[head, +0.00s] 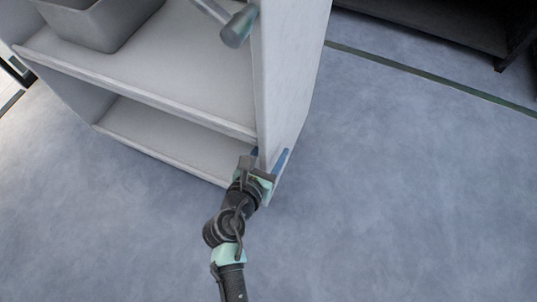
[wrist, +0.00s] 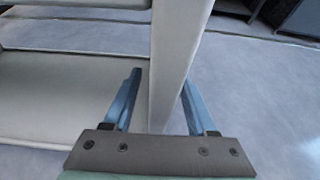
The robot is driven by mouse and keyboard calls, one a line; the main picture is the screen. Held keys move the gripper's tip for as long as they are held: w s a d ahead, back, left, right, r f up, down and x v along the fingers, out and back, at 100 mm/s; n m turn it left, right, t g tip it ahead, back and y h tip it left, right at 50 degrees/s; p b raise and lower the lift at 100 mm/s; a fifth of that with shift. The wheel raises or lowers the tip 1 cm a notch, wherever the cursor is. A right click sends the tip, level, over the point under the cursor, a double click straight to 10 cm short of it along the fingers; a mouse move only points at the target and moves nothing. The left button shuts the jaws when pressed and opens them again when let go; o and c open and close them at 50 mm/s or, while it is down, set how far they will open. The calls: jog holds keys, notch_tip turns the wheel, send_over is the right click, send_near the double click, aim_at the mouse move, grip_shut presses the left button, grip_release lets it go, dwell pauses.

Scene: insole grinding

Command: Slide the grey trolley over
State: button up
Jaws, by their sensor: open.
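The grey trolley (head: 290,75) is a shelved unit with flat side panels, standing at the upper left in the head view. My gripper (head: 270,157) is at the lower front corner of its right side panel. In the wrist view my gripper (wrist: 161,82) is open, with one blue finger on each side of the panel's upright edge (wrist: 165,100). A gap shows beside the fingers, and I cannot tell whether either one touches the panel. The foot of the panel is partly hidden by my gripper.
A grey bin (head: 95,25) sits on the trolley's upper shelf (head: 150,75). A grey round bar end (head: 238,28) juts out above it. A dark rack (head: 450,25) stands at the top right, behind a dark floor line (head: 430,78). The floor (head: 400,190) to the right is clear.

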jog(key=shift+c, duration=0.3)
grip_shut()
dwell(1.1)
